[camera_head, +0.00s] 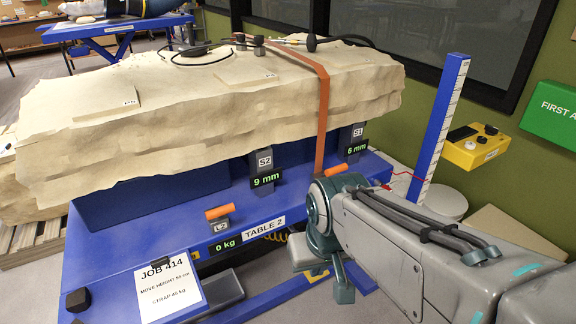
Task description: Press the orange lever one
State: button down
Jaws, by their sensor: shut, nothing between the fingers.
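Two orange lever handles show on the blue lift table. The left lever (219,212) stands on a grey base marked L2, above a "0 kg" readout. The other orange lever (336,170) is at the right, just behind my wrist. Its base and any label are hidden by my arm. My gripper (342,288) points down in front of the table's right end, below and nearer than this right lever. It is shut and seems empty. I cannot tell whether any part of my arm touches the right lever.
A large pale fossil block (200,110) lies on the blue table (130,235), held by an orange strap (322,120). Readouts show 9 mm (266,180) at S2 and 6 mm (357,148) at S1. A blue ruler post (438,130) and a yellow control box (472,147) are at the right.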

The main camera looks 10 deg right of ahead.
aim_at(337, 169)
jog(key=u, duration=0.25)
jog(key=k, duration=0.55)
jog(key=z, duration=0.3)
jog(key=i, duration=0.5)
jog(key=z, duration=0.9)
jog(key=i, duration=1.15)
jog(key=u, duration=0.3)
